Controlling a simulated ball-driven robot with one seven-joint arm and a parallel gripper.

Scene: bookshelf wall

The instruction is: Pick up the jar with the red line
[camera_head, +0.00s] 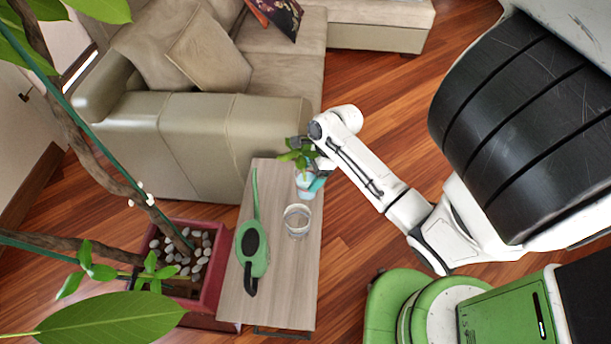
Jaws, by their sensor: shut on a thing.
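A small pale-blue jar (305,188) with a green leafy plant (297,155) stands at or just above the far end of the narrow wooden table (250,300). A white and clear round jar (297,221) stands on the table in front of it. I cannot make out a red line on either one. My gripper (314,175) is at the pale-blue jar, beside its right side and rim, and appears shut on it. The arm and leaves partly hide the fingers. I cannot tell whether the jar touches the table.
A red planter (211,280) with pebbles and a large plant stands left of the table. A beige sofa (220,135) borders its far end. Wooden floor (370,100) is open to the right.

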